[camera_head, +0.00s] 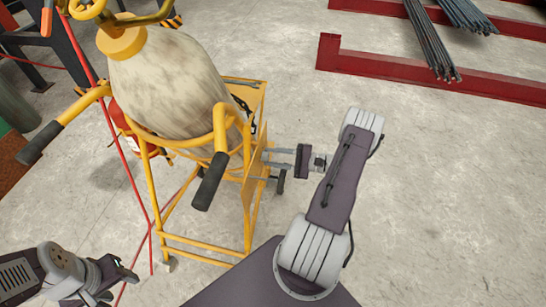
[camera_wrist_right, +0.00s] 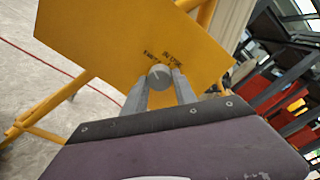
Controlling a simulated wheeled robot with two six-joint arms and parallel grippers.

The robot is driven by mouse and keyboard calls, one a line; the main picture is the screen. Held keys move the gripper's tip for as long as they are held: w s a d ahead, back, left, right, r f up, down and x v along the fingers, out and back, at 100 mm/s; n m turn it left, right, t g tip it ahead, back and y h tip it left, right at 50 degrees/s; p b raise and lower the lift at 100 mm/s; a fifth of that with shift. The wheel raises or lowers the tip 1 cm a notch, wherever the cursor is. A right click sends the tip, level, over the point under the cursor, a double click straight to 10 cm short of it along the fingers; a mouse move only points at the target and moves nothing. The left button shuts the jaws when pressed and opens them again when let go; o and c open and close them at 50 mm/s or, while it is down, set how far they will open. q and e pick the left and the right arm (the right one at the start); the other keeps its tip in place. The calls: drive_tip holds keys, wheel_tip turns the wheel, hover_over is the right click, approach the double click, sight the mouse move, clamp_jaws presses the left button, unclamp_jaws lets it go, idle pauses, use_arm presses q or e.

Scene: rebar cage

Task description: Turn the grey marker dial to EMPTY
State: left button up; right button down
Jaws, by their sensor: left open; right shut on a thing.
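The grey marker dial (camera_wrist_right: 159,76) sits on a yellow plate (camera_wrist_right: 115,40) in the right wrist view. Two small dark labels (camera_wrist_right: 162,55) stand above it on the plate; their words are too small to read surely. A pale mark shows on the dial's face, leaning up and left. My right gripper (camera_wrist_right: 160,84) has one finger on each side of the dial and is shut on it. In the head view, this gripper (camera_head: 264,158) reaches the right side of the yellow cart, and the dial is hidden there. My left gripper (camera_head: 127,273) is open and empty at lower left.
The yellow cart (camera_head: 205,244) carries a large pale mottled drum (camera_head: 170,80) and black-gripped handles (camera_head: 211,182). A thin red line (camera_head: 134,180) runs down left of it. Red beams (camera_head: 430,74) with steel bars (camera_head: 430,40) lie at upper right. The concrete floor between is clear.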

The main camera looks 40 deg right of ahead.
drive_tip(key=c, duration=1)
unclamp_jaws()
drive_tip(key=v, duration=0.9)
